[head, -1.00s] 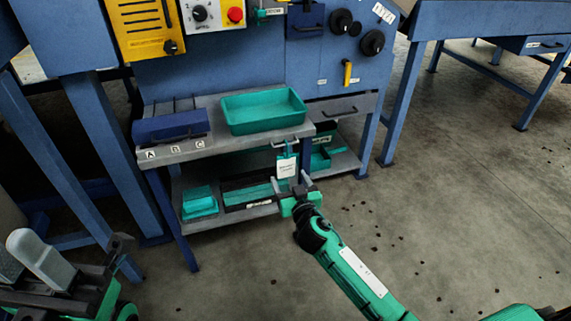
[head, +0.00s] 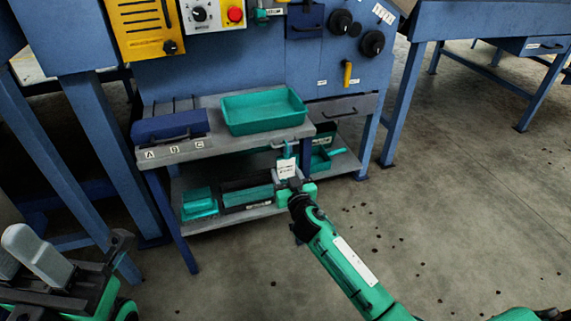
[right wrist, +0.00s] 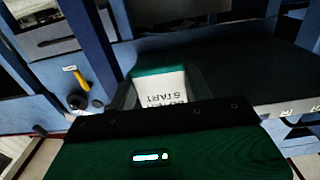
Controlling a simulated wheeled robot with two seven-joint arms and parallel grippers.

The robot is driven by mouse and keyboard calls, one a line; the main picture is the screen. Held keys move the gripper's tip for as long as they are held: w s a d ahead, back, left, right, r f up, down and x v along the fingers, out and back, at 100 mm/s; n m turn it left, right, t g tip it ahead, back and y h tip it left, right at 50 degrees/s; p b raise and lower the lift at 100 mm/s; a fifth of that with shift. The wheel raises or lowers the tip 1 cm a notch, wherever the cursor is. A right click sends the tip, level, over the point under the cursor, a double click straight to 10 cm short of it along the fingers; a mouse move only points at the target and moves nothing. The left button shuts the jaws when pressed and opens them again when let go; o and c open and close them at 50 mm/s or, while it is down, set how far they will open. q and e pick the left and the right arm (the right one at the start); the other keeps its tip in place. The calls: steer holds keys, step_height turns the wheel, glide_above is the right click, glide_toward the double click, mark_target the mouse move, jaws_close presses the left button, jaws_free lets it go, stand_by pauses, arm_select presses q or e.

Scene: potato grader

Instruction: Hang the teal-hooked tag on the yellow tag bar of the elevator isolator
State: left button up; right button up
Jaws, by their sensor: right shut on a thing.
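The tag is a white card (head: 286,168) with dark lettering and a teal hook (head: 289,149) above it. It is upright in front of the lower bench's front edge. My right gripper (head: 294,184) is shut on the card's lower part. In the right wrist view the card (right wrist: 163,88) shows its lettering upside down, with a teal band at its far end. Whether the hook touches the bench rail is too small to tell. A yellow handle-like bar (head: 347,72) is on the blue panel; I cannot tell whether it is the tag bar. My left gripper (head: 42,260) is at the lower left, its jaws unclear.
A teal tray (head: 262,125) and a blue box (head: 168,127) stand on the grey bench (head: 220,148). Teal bins (head: 199,204) stand on its lower shelf. A yellow panel (head: 145,25) and a red button (head: 235,15) are above. The floor at right is open.

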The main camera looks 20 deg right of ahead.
steer(key=shift+r, duration=0.2)
steer(key=shift+r+p, duration=0.9)
steer(key=shift+p, duration=0.1)
steer(key=s+p, duration=0.1)
steer(key=s, duration=0.8)
steer(key=shift+d, duration=0.15)
stand_by(0.3)
